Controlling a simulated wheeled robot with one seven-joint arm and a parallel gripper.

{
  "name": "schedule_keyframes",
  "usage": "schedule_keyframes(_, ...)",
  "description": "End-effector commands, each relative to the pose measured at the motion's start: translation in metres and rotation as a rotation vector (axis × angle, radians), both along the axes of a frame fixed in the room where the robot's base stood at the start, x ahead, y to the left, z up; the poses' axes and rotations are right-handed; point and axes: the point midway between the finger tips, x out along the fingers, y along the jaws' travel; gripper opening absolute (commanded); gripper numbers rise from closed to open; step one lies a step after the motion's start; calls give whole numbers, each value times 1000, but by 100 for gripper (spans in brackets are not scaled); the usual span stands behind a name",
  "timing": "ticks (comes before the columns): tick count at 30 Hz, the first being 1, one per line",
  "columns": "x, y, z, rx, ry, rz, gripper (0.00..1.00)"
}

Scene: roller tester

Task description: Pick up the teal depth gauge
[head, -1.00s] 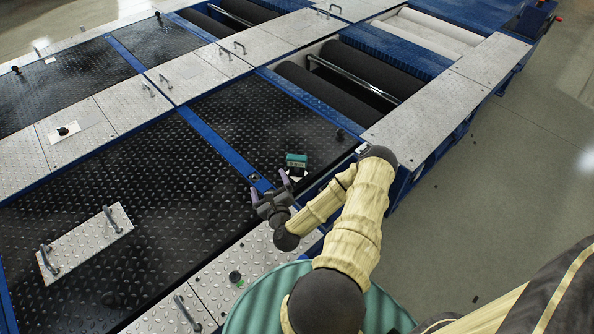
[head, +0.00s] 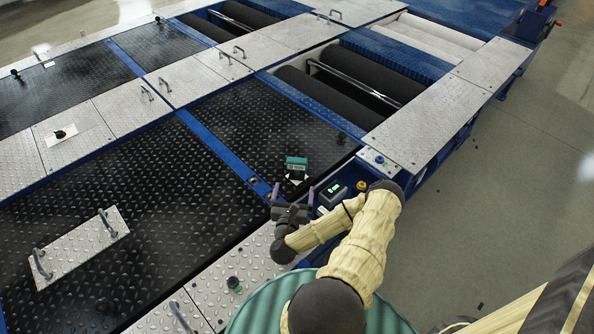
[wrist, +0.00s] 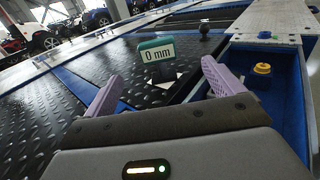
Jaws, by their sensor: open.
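The teal depth gauge (head: 296,163) stands on the black diamond-plate deck, just beyond my gripper in the head view. In the wrist view the depth gauge (wrist: 156,52) shows a white face reading "0 mm" under a teal top edge. It stands on a pale base (wrist: 163,78). My gripper (head: 293,191) is open and empty. In the wrist view its two purple fingers (wrist: 160,82) are spread wide, with the gauge seen between them and farther ahead, apart from both.
A blue recessed tray (wrist: 262,85) with a yellow knob (wrist: 263,69) lies right of my gripper. A box with a green display (head: 334,190) is close by. A dark knob (wrist: 205,32) stands behind the gauge. Black rollers (head: 345,85) lie farther back.

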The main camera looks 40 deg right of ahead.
Motion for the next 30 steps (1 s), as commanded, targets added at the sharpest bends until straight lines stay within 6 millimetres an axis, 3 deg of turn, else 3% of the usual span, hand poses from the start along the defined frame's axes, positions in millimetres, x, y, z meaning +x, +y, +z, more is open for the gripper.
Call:
schedule_keyframes(18,68,-72,0,-3,-1,-2,93)
schedule_keyframes(30,72,-75,0,-1,0,0,93)
